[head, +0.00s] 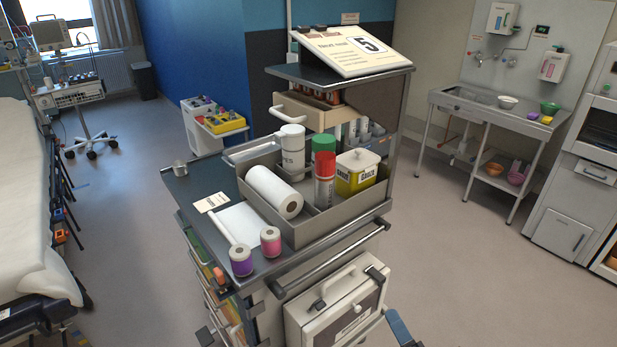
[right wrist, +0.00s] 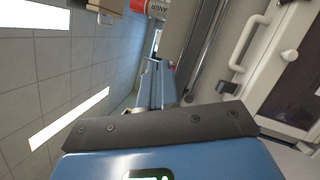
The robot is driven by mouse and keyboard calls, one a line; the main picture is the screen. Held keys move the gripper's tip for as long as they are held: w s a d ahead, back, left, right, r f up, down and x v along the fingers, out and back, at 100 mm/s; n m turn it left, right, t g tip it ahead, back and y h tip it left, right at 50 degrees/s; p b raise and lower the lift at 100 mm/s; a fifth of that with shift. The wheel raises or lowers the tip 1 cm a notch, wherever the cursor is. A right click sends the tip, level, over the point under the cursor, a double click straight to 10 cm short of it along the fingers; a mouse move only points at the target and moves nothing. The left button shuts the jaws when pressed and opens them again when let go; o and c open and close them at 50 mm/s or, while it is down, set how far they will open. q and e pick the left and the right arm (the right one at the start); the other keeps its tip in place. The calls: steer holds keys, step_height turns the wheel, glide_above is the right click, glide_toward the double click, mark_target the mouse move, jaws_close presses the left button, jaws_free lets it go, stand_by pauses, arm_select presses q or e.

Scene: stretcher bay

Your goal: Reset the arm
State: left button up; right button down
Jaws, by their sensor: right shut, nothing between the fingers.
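My right gripper shows in the right wrist view (right wrist: 158,85) as long blue-grey fingers lying together, shut and empty, beyond a dark plate on the blue wrist housing. In the head view, a blue part of my right arm (head: 400,328) shows at the bottom edge, just right of the white case on the cart's front. It appears apart from the case. I cannot make out its fingertips there. My left gripper is not seen in the head view.
The cart (head: 185,190) stands close ahead, with a grey tray (head: 310,232) of bottles and rolls. The white case (head: 335,310) with handles hangs on its front. A push bar (head: 325,262) juts out above it. A bed (head: 25,200) stands left. Floor at right (head: 450,270) is clear.

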steer(key=s+d+f+m+g+h, duration=0.1)
steer(key=s+m+h, duration=0.7)
steer(key=s+m, duration=1.1)
steer(key=d+f+m, duration=0.1)
steer(key=m, duration=0.7)
steer(key=shift+s+d, duration=0.2)
steer(key=shift+d, duration=0.2)
